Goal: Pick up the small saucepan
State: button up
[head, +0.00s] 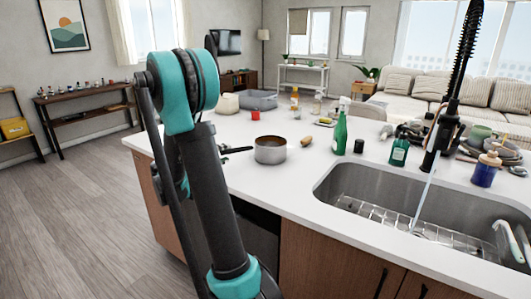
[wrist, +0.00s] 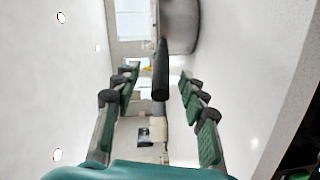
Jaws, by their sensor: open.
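The small saucepan (head: 270,150) is a grey metal pot with a dark handle, standing upright on the white counter. Its handle points left toward my arm. In the wrist view the pot's side (wrist: 182,28) shows at the top, and its black handle (wrist: 161,75) extends down between my fingers. My gripper (wrist: 159,73) is open, with one finger on each side of the handle and visible gaps to both. In the head view my arm hides most of the gripper.
A green bottle (head: 340,132) and a small brown item (head: 307,141) stand right of the pot. The sink (head: 400,205) with its black faucet lies at the front right. A grey tub (head: 260,99) and a red item (head: 255,115) are behind. Counter in front of the pot is clear.

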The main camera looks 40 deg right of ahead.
aim_at(241, 149)
jog(key=d, duration=0.3)
jog(key=w+d, duration=0.1)
jog(key=d, duration=0.2)
jog(key=d+f, duration=0.1)
jog(key=d, duration=0.2)
jog(key=shift+w, duration=0.15)
jog(key=shift+c, duration=0.6)
grip_shut()
